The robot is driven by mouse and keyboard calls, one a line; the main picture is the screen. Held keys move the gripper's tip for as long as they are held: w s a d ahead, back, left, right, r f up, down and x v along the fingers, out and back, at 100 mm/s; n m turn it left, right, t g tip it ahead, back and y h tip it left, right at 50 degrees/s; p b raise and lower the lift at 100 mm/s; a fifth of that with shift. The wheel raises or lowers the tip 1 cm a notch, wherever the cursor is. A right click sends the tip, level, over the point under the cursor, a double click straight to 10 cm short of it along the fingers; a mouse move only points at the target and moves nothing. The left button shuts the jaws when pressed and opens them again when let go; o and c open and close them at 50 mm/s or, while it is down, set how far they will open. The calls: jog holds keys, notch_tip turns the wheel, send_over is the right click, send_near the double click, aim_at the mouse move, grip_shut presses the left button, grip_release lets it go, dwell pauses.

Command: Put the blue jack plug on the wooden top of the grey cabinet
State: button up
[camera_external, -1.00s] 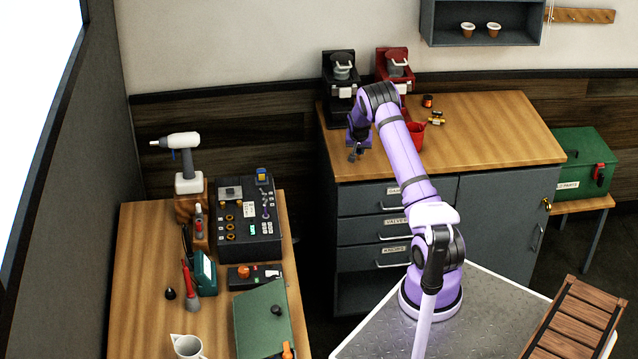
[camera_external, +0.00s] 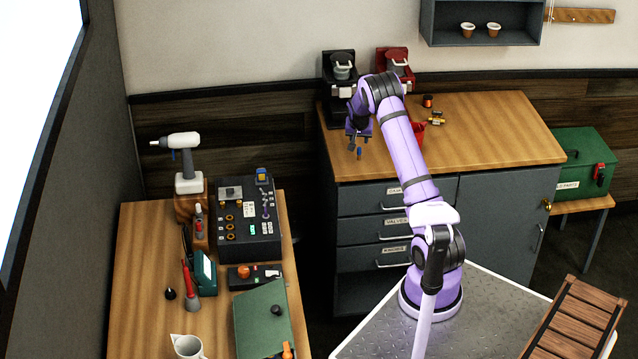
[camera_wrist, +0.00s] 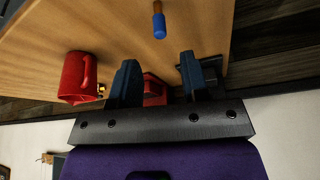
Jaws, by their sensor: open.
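The blue jack plug (camera_external: 359,153) is on the wooden top of the grey cabinet (camera_external: 480,125), near its front left part. It appears to stand upright, with a blue body and a brass-coloured part, and also shows in the wrist view (camera_wrist: 159,24). My gripper (camera_external: 358,138) is open and empty, just above and behind the plug, apart from it. In the wrist view its two dark blue fingers (camera_wrist: 158,72) are spread, with the plug beyond their tips.
A red mug (camera_wrist: 77,78) stands on the cabinet top. A black brewer (camera_external: 338,85) and a red brewer (camera_external: 395,62) stand at the back. The right of the top is clear.

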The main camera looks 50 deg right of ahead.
jog(key=s+a+r+n+t+y, duration=0.1)
jog(key=s+a+r+n, duration=0.15)
jog(key=a+r, duration=1.3)
jog(key=s+a+r+n+t+y, duration=0.1)
jog(key=s+a+r+n+y, duration=0.15)
jog(key=s+a+r, duration=0.85)
jog(key=s+a+r+n, duration=0.1)
jog(key=s+a+n, duration=0.2)
jog(key=s+a, duration=0.7)
jog(key=s+a+r+n, duration=0.1)
jog(key=s+a+n, duration=0.3)
jog(key=s+a, duration=0.6)
jog(key=s, duration=0.4)
jog(key=shift+s+a+r+t, duration=0.2)
jog(key=shift+s+r+t, duration=0.1)
jog(key=shift+t, duration=0.1)
